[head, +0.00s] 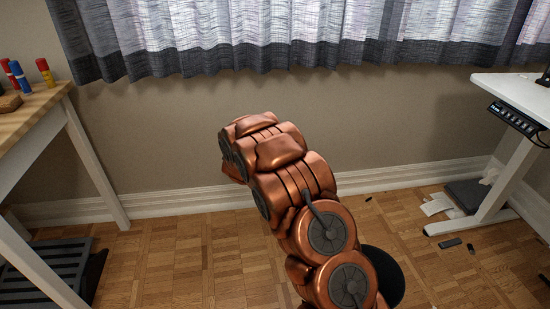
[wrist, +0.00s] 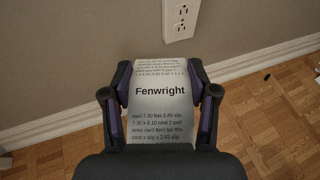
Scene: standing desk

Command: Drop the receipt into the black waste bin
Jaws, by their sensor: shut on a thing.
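In the wrist view, my gripper (wrist: 160,88) is shut on the receipt (wrist: 160,108), a white paper with printed lines and the word "Fenwright". The receipt lies between the two dark fingers, its print facing the camera. Wall and floor show behind it. In the head view, my copper arm hides the gripper and the receipt. The black waste bin (head: 388,274) stands on the floor right of my arm's lower part, which covers much of it. The bin is not in the wrist view.
A white standing desk (head: 515,90) is at the right, with white papers (head: 438,204) and small dark items on the floor near its foot. A wooden table (head: 38,105) stands at the left above a dark slatted container (head: 45,270). Wall and curtain are behind.

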